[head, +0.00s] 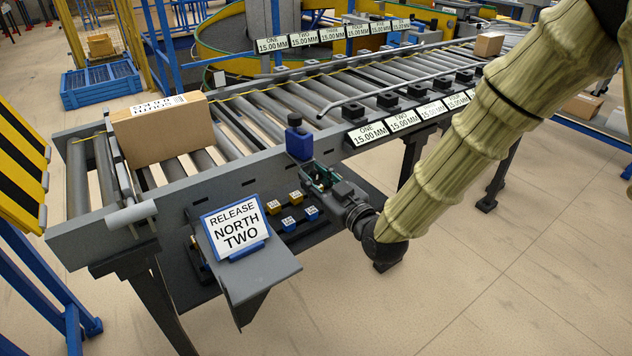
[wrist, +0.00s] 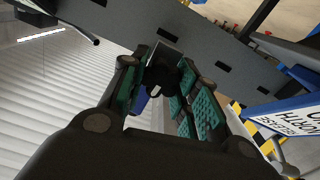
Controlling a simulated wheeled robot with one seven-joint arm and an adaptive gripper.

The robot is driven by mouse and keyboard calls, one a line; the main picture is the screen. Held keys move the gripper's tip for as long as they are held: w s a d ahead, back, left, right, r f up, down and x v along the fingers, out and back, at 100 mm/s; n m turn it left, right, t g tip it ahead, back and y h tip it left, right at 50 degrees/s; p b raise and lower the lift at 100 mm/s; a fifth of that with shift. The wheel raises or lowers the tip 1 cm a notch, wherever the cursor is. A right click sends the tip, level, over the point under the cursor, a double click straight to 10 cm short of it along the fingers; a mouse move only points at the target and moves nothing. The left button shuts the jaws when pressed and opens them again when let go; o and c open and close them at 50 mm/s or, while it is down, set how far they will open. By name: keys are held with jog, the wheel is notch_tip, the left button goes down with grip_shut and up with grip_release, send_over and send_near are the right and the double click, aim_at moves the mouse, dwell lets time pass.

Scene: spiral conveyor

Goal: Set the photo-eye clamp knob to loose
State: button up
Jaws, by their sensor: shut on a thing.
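The photo-eye (head: 299,140) is a blue block with a dark top, mounted at the near side rail of the conveyor. A bit of blue also shows between my fingers in the wrist view (wrist: 141,102). My gripper (head: 319,180) is just below and right of the photo-eye, against the rail's outer side. In the wrist view its teal-padded fingers (wrist: 172,98) are closed around the black clamp knob (wrist: 162,77), which bears a white mark. The fingers hide part of the knob, and I cannot read its setting. In the head view my gripper covers the knob.
A sign reading RELEASE NORTH TWO (head: 236,226) stands on a grey bracket left of my gripper. Small yellow and blue blocks (head: 289,224) sit on the dark shelf beneath. A cardboard box (head: 164,130) rests on the rollers at left. Open floor lies in front.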

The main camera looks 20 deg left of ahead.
jog(key=shift+f+n, duration=0.1)
jog(key=shift+n, duration=0.5)
jog(key=o, duration=1)
jog(key=v, duration=1.2)
jog(key=shift+s, duration=0.1)
